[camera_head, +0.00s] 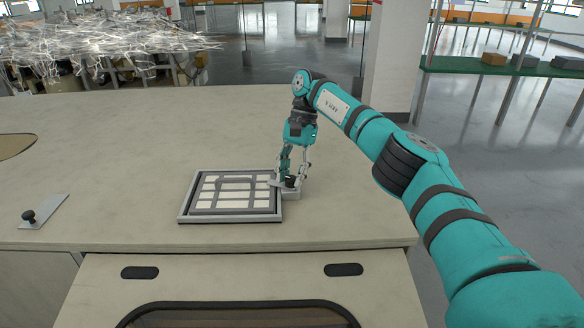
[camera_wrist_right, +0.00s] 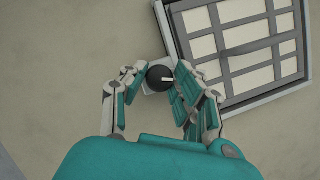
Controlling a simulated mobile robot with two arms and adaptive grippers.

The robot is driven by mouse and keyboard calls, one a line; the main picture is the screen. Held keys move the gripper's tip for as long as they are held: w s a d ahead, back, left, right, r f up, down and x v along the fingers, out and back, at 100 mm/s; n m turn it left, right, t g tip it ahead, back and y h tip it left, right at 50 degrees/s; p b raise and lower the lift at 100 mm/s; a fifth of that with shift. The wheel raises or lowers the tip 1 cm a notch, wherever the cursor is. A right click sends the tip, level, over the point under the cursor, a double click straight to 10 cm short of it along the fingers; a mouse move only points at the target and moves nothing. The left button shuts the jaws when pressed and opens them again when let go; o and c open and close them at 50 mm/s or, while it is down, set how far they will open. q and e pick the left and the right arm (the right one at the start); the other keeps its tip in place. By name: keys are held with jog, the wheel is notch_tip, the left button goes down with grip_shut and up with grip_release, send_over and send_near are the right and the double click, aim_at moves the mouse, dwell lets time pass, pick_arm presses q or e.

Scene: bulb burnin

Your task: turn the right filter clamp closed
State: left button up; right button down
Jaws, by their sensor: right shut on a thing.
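The filter frame (camera_head: 230,216) is a grey-rimmed tray with pale rectangular panels, lying flat on the table; it also shows at the upper right of the right wrist view (camera_wrist_right: 262,103). The right filter clamp (camera_head: 291,182) stands at its right edge, with a black round knob on a light grey block. In the right wrist view the knob (camera_wrist_right: 160,78) bears a white mark pointing right, toward the frame. My right gripper (camera_head: 292,178) points down with its fingers on both sides of the knob, shut on it. My left gripper is not in view.
A grey plate with a black knob (camera_head: 29,216) lies on the table's left. Bare table (camera_head: 130,150) surrounds the frame. The table's right edge lies beyond the clamp. A green-topped bench (camera_head: 500,68) with boxes stands at the back right.

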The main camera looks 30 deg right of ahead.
jog(key=n+g+h+p, duration=0.1)
jog(key=n, duration=0.2)
jog(key=shift+w+a+r+n, duration=0.1)
jog(key=shift+n, duration=0.2)
jog(key=shift+n+p, duration=0.3)
jog(key=shift+p, duration=0.1)
jog(key=c, duration=1)
grip_release()
